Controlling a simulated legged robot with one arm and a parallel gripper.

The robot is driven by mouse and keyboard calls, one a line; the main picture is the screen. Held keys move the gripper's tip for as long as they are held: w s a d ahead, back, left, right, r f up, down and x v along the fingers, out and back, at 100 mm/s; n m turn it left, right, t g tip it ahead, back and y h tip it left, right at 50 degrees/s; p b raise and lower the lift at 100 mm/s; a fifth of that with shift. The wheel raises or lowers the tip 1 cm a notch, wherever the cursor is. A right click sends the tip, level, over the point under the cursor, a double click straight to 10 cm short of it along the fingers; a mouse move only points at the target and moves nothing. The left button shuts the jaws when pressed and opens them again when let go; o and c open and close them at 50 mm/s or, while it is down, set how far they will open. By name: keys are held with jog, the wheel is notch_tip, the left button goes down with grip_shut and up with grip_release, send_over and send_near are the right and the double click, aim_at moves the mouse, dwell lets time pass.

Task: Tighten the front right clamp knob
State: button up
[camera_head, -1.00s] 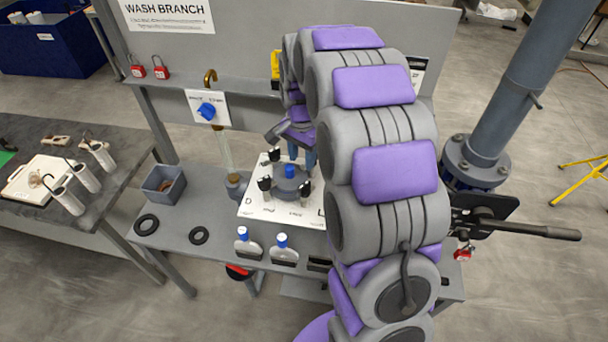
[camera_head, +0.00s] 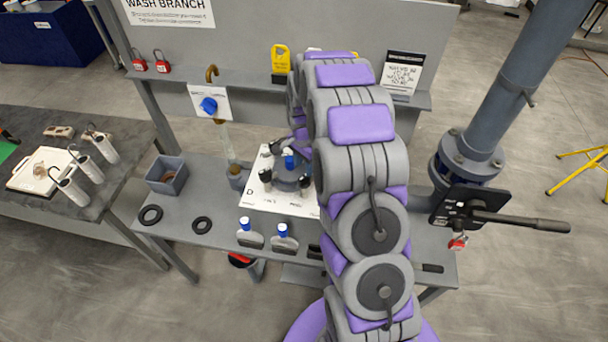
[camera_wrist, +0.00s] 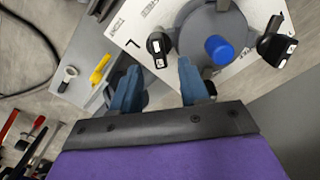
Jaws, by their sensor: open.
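The filter press is a round grey body (camera_head: 287,178) with a blue cap (camera_head: 289,158) on a white plate (camera_head: 255,196). Black clamp knobs stand around it. The front right knob (camera_head: 305,183) shows in the head view beside my arm. In the wrist view a black knob (camera_wrist: 157,46) near the plate's "L" mark looks like the same one. My gripper (camera_wrist: 157,78) is open and empty. Its two blue fingers are spread just short of that knob, not around it. The blue cap (camera_wrist: 218,49) lies beyond the right finger. Another knob (camera_wrist: 275,42) stands farther right. The right finger partly hides something dark.
A grey bin (camera_head: 167,176) and black rings (camera_head: 151,215) lie left. A thick pipe (camera_head: 490,110) with a lever (camera_head: 520,221) stands right. A back panel (camera_head: 270,40) rises behind the bench.

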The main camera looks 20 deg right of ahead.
aim_at(304, 176)
notch_tip(304, 176, down, 6)
jog(key=shift+f+p, duration=0.25)
jog(key=shift+p, duration=0.05)
jog(key=shift+c, duration=0.3)
grip_shut()
